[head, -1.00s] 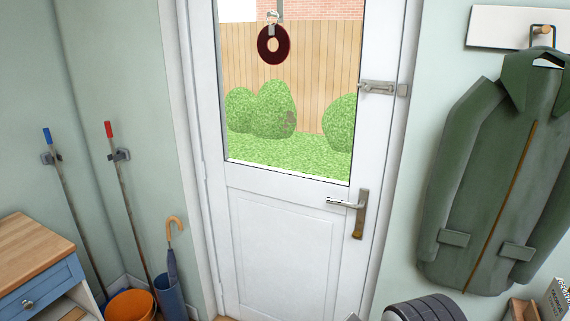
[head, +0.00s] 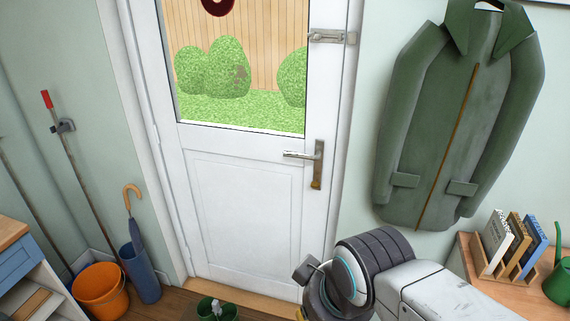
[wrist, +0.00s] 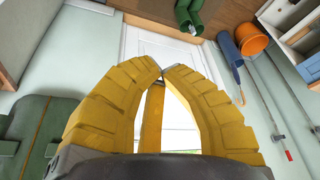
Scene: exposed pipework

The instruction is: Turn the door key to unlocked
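The white door (head: 245,210) with its glass upper half stands shut in the head view. Its lever handle (head: 300,155) sits on a metal plate at the door's right side. A small brass key (head: 316,184) shows at the plate's lower end; its exact turn is too small to tell. My gripper's yellow fingers (wrist: 162,70) meet or nearly meet at their tips in the wrist view, with nothing visible held. The gripper is away from the key, low in front of the door. The wrist view shows the door (wrist: 140,40) upside down behind the fingers; they hide the lock area.
A bolt (head: 330,37) sits higher on the door. A green coat (head: 450,120) hangs to the right, above a wooden shelf with books (head: 515,245). An orange bucket (head: 100,290), an umbrella in a blue stand (head: 138,275) and green boots (head: 215,308) stand low on the left.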

